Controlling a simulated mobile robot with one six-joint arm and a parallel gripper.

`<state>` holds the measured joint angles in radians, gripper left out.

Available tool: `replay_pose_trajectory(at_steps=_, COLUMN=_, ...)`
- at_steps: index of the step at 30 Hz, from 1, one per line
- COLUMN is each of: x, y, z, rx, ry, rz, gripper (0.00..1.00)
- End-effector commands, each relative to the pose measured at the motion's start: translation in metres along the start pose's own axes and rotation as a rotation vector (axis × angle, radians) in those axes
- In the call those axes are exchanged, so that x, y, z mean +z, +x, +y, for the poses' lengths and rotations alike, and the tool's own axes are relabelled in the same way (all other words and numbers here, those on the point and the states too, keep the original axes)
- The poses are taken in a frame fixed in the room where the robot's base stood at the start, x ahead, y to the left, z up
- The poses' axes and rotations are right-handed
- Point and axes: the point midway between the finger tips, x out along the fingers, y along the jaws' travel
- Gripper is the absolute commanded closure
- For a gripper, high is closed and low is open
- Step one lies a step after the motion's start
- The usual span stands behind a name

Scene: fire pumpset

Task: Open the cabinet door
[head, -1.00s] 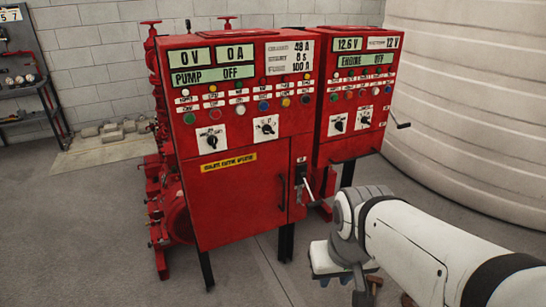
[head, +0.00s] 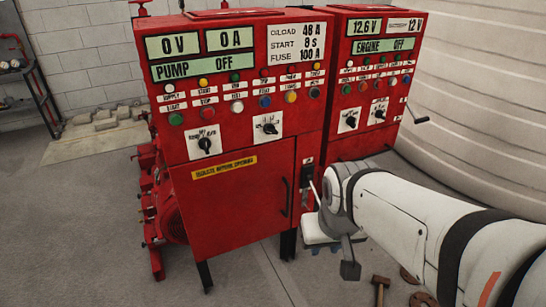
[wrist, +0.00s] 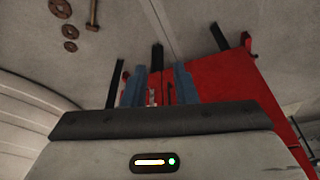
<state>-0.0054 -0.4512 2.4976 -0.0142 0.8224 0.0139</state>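The red cabinet (head: 235,120) stands ahead with its lower door (head: 235,205) shut. A dark vertical handle (head: 285,197) is on the door's right side.
A second red control cabinet (head: 370,80) with a side crank stands to the right, before a large pale ribbed tank (head: 480,100). A hammer (head: 380,288) and rusty rings (head: 422,299) lie on the floor.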

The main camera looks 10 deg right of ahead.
Motion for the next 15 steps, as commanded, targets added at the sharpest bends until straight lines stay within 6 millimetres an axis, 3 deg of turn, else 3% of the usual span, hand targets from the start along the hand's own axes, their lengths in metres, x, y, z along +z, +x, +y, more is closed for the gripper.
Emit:
replay_pose_trajectory(at_steps=1, x=-0.009, y=0.020, z=-0.002, rx=0.002, ry=-0.009, rz=0.032, gripper=0.74)
replay_pose_trajectory(at_steps=9, x=-0.103, y=0.124, z=0.009, rx=0.028, ry=-0.019, rz=0.396, gripper=0.74)
replay_pose_trajectory(at_steps=15, x=-0.166, y=0.189, z=0.012, rx=0.021, ry=-0.040, rz=0.700, gripper=0.74)
